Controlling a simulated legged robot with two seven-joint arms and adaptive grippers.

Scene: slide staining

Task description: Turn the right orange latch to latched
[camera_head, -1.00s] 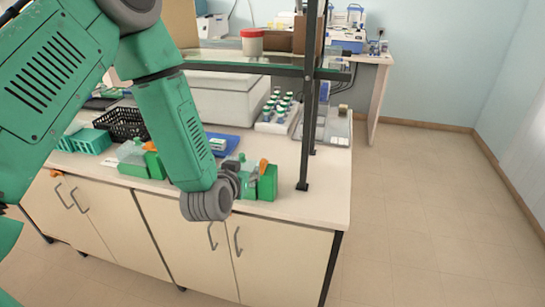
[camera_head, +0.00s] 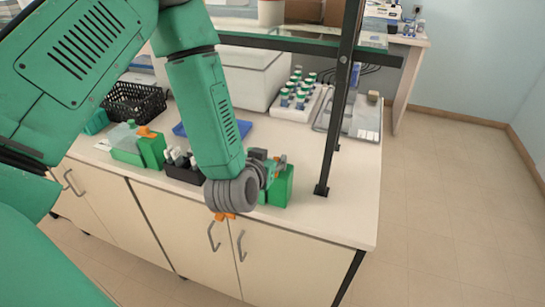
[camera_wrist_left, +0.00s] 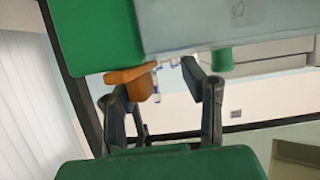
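The right orange latch (camera_head: 282,160) sits on top of a green block (camera_head: 279,188) near the front right of the bench. It also shows in the left wrist view (camera_wrist_left: 132,78), beside a large green face. My left gripper (camera_head: 268,167) is at this block. In the left wrist view my left gripper (camera_wrist_left: 168,82) has its fingers spread, with the orange latch between them and closer to the left finger. I cannot tell whether that finger touches it. A second orange latch (camera_head: 148,132) is on the left green block (camera_head: 152,150). My right gripper is out of view.
A dark shelf post (camera_head: 338,110) stands right of the green block. A dark rack of small bottles (camera_head: 183,172) is left of my wrist. White trays and bottles stand behind.

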